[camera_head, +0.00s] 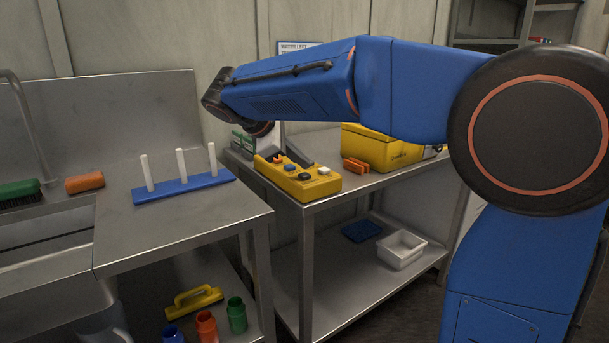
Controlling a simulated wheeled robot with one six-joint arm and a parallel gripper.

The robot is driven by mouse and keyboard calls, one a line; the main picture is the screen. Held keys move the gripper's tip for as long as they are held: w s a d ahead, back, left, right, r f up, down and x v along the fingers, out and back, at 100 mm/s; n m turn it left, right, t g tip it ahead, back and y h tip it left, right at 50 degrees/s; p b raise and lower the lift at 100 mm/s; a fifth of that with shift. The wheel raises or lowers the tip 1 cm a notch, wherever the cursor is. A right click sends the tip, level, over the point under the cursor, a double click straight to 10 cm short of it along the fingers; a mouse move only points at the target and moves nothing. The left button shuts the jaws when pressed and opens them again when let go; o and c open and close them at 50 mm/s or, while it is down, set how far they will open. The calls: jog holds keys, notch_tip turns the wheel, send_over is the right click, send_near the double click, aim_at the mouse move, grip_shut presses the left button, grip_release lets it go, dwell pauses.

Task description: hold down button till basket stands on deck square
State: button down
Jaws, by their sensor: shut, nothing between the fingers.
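A yellow control box (320,187) lies on the right steel bench, with several buttons on top. An orange-red button (278,159) sits at its far end, a blue button (290,167) and dark ones nearer, and a white button (323,171) at the near right. My gripper (271,154) shows only as a small dark shape near the box's far end, shut and empty. I cannot tell whether it touches a button. No basket or deck square can be made out.
A yellow case (382,150) and orange blocks (356,167) stand behind the box. A white tray (402,249) is on the lower shelf.

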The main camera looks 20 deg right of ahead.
aim_at(301, 175)
jog(key=shift+r, duration=0.1)
jog(key=shift+r, duration=2.45)
